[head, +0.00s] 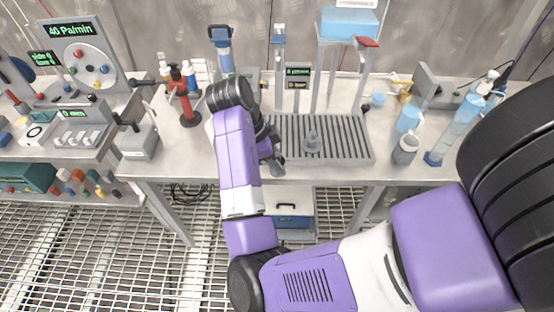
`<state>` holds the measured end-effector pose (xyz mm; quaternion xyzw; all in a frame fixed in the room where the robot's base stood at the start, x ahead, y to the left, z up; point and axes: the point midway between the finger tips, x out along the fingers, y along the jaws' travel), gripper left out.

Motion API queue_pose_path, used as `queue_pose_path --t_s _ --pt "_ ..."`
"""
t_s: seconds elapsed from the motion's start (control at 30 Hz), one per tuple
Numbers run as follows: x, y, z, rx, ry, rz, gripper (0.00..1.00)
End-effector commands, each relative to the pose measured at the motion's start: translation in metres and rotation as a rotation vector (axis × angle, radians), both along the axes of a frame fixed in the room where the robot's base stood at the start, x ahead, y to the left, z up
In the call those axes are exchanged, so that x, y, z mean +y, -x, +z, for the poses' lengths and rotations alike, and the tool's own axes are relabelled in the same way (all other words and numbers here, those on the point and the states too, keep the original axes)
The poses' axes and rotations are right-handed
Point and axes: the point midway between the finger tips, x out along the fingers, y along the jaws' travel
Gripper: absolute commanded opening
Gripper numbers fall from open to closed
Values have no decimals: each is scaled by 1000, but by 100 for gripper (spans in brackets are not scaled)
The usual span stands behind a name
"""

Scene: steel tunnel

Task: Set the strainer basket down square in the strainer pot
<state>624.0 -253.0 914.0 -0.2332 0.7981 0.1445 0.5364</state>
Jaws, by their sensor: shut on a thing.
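My gripper (274,152) is at the left end of the ribbed drain board, low over the bench and partly hidden behind my own forearm. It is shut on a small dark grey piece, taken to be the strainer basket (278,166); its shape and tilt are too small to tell. An open grey cup with a pale rim (405,150) stands further right on the bench. I cannot tell for certain which of these is the strainer pot.
The ribbed drain board (345,150) fills the bench middle. A stand with a blue tank (348,22) rises behind it. A red-handled stand (188,100) and a grey box (138,142) are left. A clear blue-tinted cylinder (455,130) stands right. A blue-fronted case (290,215) sits below.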

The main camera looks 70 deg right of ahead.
Motion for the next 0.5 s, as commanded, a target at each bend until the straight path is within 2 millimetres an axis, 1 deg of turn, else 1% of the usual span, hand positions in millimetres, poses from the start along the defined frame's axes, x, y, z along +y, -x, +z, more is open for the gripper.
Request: queue_pose_path --t_s 0.5 --pt "0 0 28 0 0 -1 0"
